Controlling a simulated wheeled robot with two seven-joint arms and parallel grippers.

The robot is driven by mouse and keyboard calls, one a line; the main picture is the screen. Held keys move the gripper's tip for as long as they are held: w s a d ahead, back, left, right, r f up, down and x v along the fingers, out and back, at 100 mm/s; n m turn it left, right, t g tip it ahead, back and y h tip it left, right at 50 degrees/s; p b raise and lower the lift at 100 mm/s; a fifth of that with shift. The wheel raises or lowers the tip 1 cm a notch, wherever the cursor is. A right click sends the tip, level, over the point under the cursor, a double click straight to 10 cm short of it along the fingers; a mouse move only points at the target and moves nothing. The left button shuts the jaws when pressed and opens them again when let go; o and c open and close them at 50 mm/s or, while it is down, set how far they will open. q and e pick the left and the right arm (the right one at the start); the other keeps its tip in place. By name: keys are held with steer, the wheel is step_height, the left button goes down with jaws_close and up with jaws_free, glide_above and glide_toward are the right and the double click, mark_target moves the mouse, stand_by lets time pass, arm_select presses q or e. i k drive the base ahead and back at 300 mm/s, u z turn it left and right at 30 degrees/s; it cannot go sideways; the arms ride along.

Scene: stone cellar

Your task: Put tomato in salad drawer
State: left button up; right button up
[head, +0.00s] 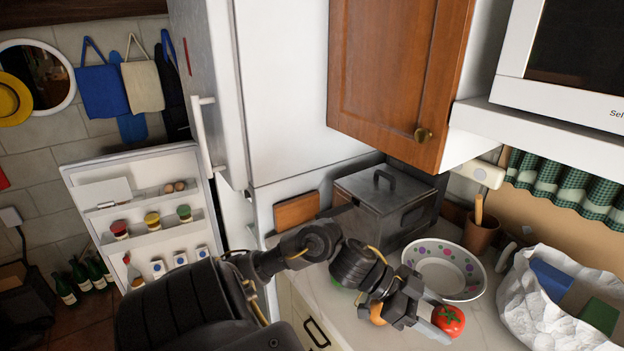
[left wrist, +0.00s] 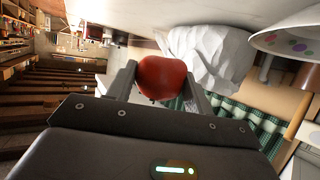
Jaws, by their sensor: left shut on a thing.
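A red tomato (head: 448,320) with a green top is held at the tips of my left gripper (head: 432,322), low in the head view over the pale counter. In the left wrist view the tomato (left wrist: 161,78) sits between the two fingers of the left gripper (left wrist: 164,82). The fridge (head: 290,95) stands left of the counter. Its lower door (head: 150,215) is open, with jars, eggs and cartons on its shelves. The salad drawer is not visible; the fridge's inside is hidden from this angle. My right gripper is not in view.
A dotted bowl (head: 445,268) stands just behind the gripper, with a metal bread box (head: 385,205) behind it. A white bag (head: 555,310) is at the right. Orange and green items sit under my left wrist. Bottles (head: 80,280) stand on the floor left of the door.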

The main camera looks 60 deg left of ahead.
mark_target(259, 306)
steer(key=z, duration=1.1)
steer(key=k, duration=1.65)
steer(key=u, duration=1.75)
steer(key=i, duration=0.5)
steer(key=u, duration=0.05)
